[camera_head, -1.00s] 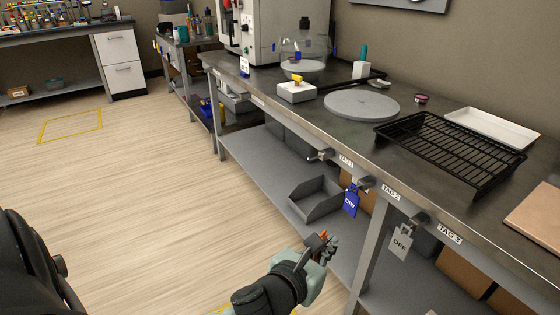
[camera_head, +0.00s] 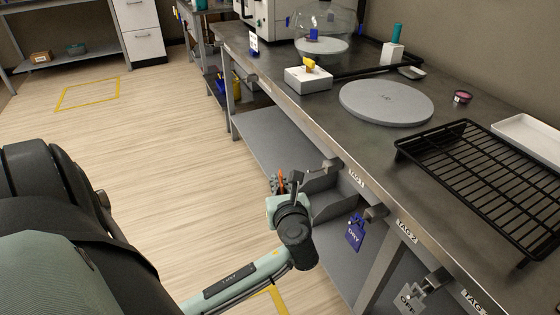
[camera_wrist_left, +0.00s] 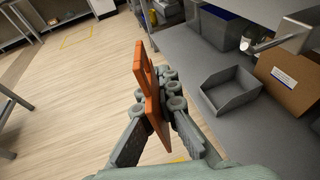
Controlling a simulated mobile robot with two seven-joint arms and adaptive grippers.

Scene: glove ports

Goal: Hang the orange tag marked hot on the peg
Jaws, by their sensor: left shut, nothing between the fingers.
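The orange tag (camera_wrist_left: 146,75) is between the fingers of my left gripper (camera_wrist_left: 165,95) in the left wrist view, seen nearly edge-on; its lettering cannot be read. The fingers are shut on it, and its slotted end sticks out beyond them. In the head view, my left gripper (camera_head: 281,186) is in front of the bench, left of and a little lower than the peg by the TAG 1 label (camera_head: 331,165), apart from it. That peg is bare and also shows in the left wrist view (camera_wrist_left: 268,44). Only a little of the orange tag (camera_head: 281,178) shows in the head view. My right gripper is out of view.
A blue DRY tag (camera_head: 355,233) hangs from the peg by TAG 2, and a grey OFF tag (camera_head: 409,299) from the peg by TAG 3. The bench edge runs above the pegs. A grey open bin (camera_wrist_left: 230,91) sits on the lower shelf. Open floor lies left.

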